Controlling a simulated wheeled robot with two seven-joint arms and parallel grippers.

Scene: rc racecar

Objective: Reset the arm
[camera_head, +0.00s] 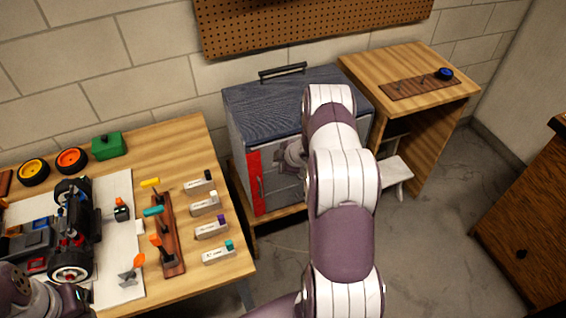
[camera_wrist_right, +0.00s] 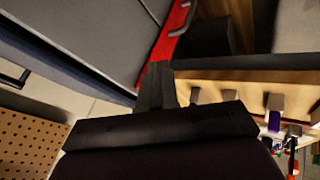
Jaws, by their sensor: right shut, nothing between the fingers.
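My right arm (camera_head: 342,205) reaches up the middle of the head view toward a grey cabinet with a dark blue top (camera_head: 270,98). My right gripper (camera_head: 280,158) is in front of the cabinet's front, beside its red strip (camera_head: 254,178); the arm covers part of the cabinet. In the right wrist view the fingers (camera_wrist_right: 157,82) are together and empty, with the red strip (camera_wrist_right: 172,35) just beyond them. I cannot tell whether they touch it. Part of my left arm shows at the lower left of the head view; its fingers are not clear.
The wooden workbench (camera_head: 195,140) at left holds a partly built car (camera_head: 70,235), two wheels, a green box (camera_head: 108,146), a tool rack (camera_head: 165,235) and several labelled blocks. A wooden side table (camera_head: 420,62) holds a blue wheel (camera_head: 445,73). A white stool (camera_head: 396,172) stands behind my arm.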

